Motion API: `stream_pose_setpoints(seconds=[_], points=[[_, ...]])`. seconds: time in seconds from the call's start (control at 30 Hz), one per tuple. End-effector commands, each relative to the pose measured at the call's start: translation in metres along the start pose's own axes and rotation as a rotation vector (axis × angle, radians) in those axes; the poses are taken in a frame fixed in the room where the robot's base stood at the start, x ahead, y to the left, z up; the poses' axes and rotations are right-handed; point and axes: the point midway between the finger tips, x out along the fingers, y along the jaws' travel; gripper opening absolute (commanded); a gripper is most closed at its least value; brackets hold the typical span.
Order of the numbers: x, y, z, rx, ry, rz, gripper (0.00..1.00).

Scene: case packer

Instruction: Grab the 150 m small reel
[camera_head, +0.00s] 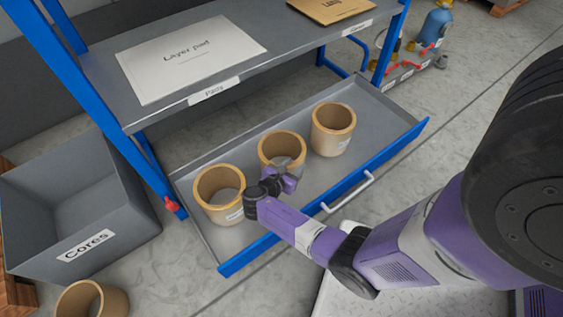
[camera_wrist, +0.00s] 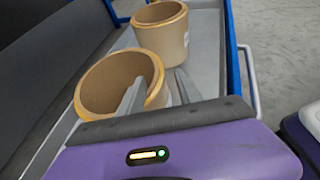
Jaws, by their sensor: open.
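Three tan, open-topped cylindrical reels stand upright in the pulled-out grey drawer: a left one (camera_head: 219,187), a middle one (camera_head: 281,146) and a right one (camera_head: 333,130). Pale labels show on some sides, but I cannot read them, so I cannot tell which is the 150 m small reel. My gripper (camera_head: 284,172) is open at the near side of the middle reel. In the wrist view my gripper (camera_wrist: 160,80) has one finger over the opening of the nearest reel (camera_wrist: 98,88) and the other outside its wall. I cannot tell whether they touch it. Another reel (camera_wrist: 172,42) stands beyond.
The drawer (camera_head: 205,246) has a blue front edge and a white handle (camera_head: 347,192). A shelf with a layer pad (camera_head: 190,80) overhangs its back. A grey Cores bin (camera_head: 75,215) stands left, with another tan cylinder (camera_head: 92,300) in front.

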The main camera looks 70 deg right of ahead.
Motion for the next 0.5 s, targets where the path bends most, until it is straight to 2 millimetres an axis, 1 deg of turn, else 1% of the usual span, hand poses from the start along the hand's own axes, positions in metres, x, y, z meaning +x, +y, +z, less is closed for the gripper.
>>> stream_pose_setpoints(seconds=[0.03, 0.17, 0.23, 0.4, 0.5], points=[[0.005, 0.000, -0.001, 0.001, 0.000, -0.001, 0.41], [0.012, 0.000, -0.001, 0.002, 0.000, -0.001, 0.41], [0.020, 0.000, -0.002, 0.003, 0.000, -0.001, 0.41], [0.047, 0.000, -0.003, 0.004, 0.000, -0.002, 0.41], [0.060, 0.000, -0.002, 0.004, 0.000, -0.002, 0.41]])
